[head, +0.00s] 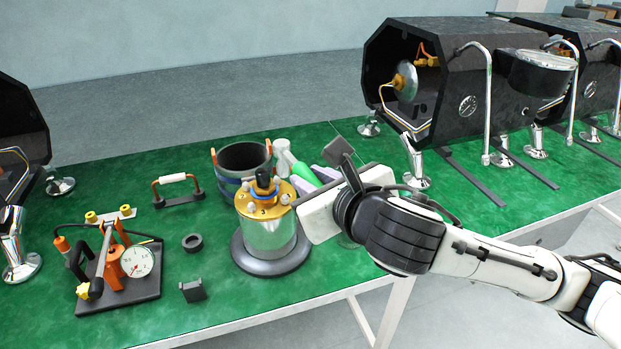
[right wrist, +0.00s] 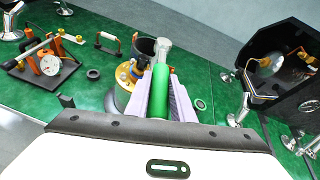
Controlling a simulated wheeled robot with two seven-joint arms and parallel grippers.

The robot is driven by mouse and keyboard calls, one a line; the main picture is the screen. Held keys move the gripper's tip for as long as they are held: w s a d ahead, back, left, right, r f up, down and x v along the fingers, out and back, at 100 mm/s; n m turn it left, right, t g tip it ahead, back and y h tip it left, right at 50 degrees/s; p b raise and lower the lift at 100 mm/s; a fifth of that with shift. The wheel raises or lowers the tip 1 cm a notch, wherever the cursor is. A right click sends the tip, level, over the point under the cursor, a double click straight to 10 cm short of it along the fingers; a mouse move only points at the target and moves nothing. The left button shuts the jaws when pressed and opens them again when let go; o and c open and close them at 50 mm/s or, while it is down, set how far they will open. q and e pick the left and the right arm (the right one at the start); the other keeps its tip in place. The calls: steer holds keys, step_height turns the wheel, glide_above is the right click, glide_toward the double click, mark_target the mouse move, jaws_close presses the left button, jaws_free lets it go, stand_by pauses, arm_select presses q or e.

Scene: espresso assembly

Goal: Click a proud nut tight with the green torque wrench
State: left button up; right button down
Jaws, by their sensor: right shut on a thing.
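My right gripper (head: 318,176) is shut on the green torque wrench (right wrist: 159,92). The green handle lies between the two pale lilac fingers, and its silver head (right wrist: 163,47) points away from the gripper. In the head view the wrench's silver head (head: 282,147) shows just behind the boiler. The boiler (head: 268,238) stands upright, a silver cylinder with a brass lid (head: 262,209), several small nuts around the lid and a black knob on top. The wrench appears apart from the nuts. I cannot tell which nut sits proud. My left gripper is not in view.
A dark pot (head: 243,160) stands behind the boiler. A black espresso machine (head: 430,85) stands at the back right.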

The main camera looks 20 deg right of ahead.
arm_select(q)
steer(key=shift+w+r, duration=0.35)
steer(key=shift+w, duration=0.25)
